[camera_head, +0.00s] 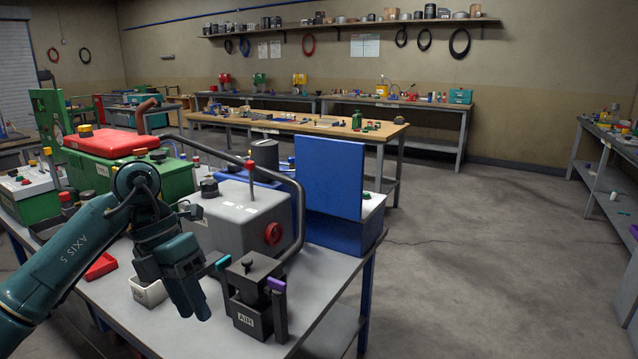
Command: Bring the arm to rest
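My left arm (75,255) comes in from the left, over the near workbench. My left gripper (190,308) points down above the bench top, between a small white bin (148,291) and a dark box (250,312) with a light label. The gripper's fingers look close together and I see nothing held between them. The view does not show clearly whether they are open or shut. My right gripper is not in view.
More benches stand behind and at right. The floor (470,260) at right is clear.

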